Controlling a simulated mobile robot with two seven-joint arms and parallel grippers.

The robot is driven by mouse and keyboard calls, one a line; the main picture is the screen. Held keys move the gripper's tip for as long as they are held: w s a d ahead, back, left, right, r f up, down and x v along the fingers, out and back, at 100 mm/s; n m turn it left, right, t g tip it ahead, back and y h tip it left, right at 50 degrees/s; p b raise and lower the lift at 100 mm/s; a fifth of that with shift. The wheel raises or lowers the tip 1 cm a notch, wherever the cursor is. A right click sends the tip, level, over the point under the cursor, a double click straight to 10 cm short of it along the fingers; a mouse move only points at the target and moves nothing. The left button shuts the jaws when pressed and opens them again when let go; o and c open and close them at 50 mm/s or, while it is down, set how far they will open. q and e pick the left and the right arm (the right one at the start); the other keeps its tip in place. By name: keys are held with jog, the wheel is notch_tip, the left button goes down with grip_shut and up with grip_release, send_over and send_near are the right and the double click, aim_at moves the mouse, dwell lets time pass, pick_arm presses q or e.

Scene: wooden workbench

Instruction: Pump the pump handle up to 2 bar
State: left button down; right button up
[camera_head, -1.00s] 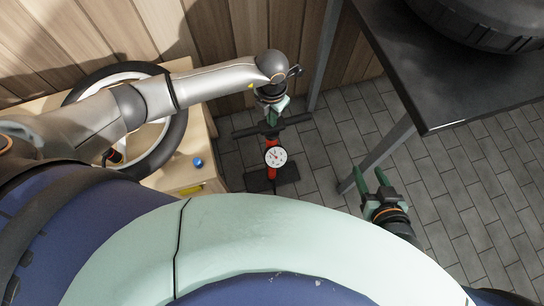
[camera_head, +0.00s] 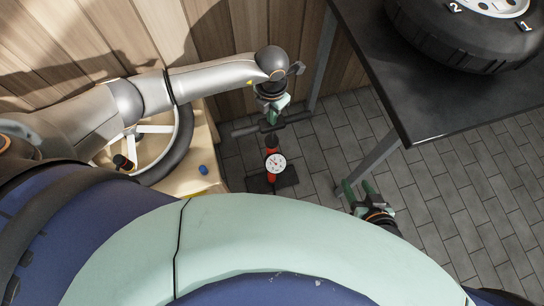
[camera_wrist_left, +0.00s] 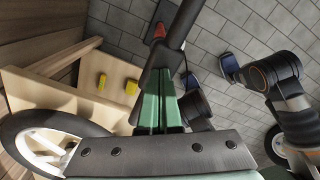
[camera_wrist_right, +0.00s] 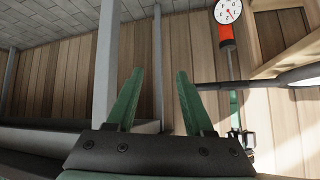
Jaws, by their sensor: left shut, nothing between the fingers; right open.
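The floor pump has a red body with a white round gauge (camera_head: 275,163), a dark foot and a black crossbar handle (camera_head: 244,131). It stands on the floor near the wooden wall. My left gripper (camera_head: 273,117) is at the middle of the handle, with its fingers shut and nothing between them. In the left wrist view its green fingers (camera_wrist_left: 160,104) lie together by the dark handle; contact is unclear. My right gripper (camera_head: 358,190) is open and empty, right of the pump. The right wrist view shows the gauge (camera_wrist_right: 228,11), its reading too small to tell.
A dark table (camera_head: 405,125) bearing a black tyre (camera_head: 460,45) stands at the right, its leg close to my right gripper. A light wooden bench (camera_head: 205,140) holds a wheel (camera_head: 184,130) and a blue item (camera_head: 203,169) at the left. Tiled floor is free at the right.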

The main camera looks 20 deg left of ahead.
pick_arm(q)
notch_tip(320, 180, up, 9)
jog(key=p, duration=0.6)
jog(key=shift+f, duration=0.15)
pick_arm(e)
jog(key=shift+m+h, duration=0.3)
jog(key=shift+h, duration=0.1)
jog(key=d+r, duration=0.1)
jog(key=s+d+r, duration=0.1)
jog(key=d+r, duration=0.1)
jog(key=r, duration=0.1)
jog(key=shift+s, duration=0.25)
